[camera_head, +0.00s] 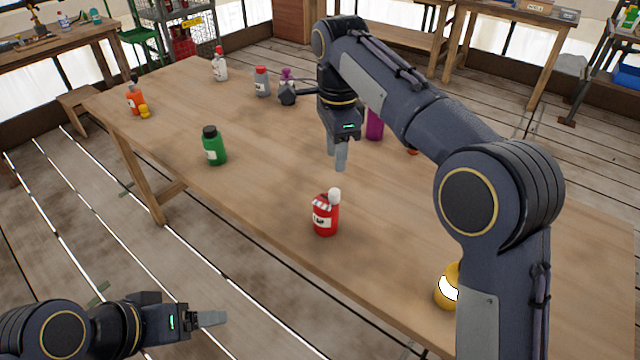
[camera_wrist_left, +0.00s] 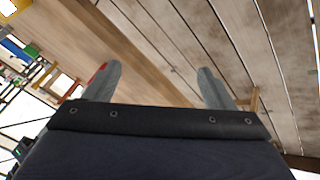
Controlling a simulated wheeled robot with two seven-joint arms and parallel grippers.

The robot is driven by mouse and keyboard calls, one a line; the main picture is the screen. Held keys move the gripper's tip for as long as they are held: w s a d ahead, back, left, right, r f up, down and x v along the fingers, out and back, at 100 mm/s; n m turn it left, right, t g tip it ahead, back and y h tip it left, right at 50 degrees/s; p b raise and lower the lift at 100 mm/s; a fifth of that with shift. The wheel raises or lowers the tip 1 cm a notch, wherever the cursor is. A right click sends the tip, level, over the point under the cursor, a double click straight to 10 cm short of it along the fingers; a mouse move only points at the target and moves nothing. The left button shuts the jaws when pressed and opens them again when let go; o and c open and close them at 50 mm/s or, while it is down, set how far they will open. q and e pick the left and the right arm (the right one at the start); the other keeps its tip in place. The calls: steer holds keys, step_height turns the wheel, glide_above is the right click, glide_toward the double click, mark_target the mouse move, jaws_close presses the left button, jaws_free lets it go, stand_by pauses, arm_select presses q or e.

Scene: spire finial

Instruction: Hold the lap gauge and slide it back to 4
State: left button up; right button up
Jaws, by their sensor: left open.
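I cannot make out a lap gauge or a scale with a 4 in either view. The wooden table (camera_head: 265,185) carries several bottles. My right gripper (camera_head: 337,158) points down over the middle of the table, with nothing seen between its fingers; their gap is hard to judge. A red bottle with a white cap (camera_head: 325,218) stands in front of it, nearer the table's front edge. My left gripper (camera_head: 212,318) is off the table at the lower left. In the left wrist view its fingers (camera_wrist_left: 160,72) are apart and empty.
A green bottle (camera_head: 214,147), an orange bottle (camera_head: 135,100), a white bottle (camera_head: 220,66), a grey bottle (camera_head: 262,82) and a purple bottle (camera_head: 375,124) stand on the table. A yellow bottle (camera_head: 446,288) is partly behind my right arm. The table's middle left is clear.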

arm_select(q)
steer(key=n+g+h, duration=0.2)
steer(key=n+h, duration=1.2)
steer(key=n, duration=0.4)
glide_toward(333, 213)
steer(key=w+a+f, duration=0.2)
steer(key=f, duration=0.1)
steer(key=shift+w, duration=0.25)
steer(key=d, duration=0.4)
steer(key=w+d, duration=0.1)
steer(key=d, duration=0.3)
steer(key=w+d, duration=0.1)
steer(key=d, duration=0.3)
steer(key=shift+w, duration=0.1)
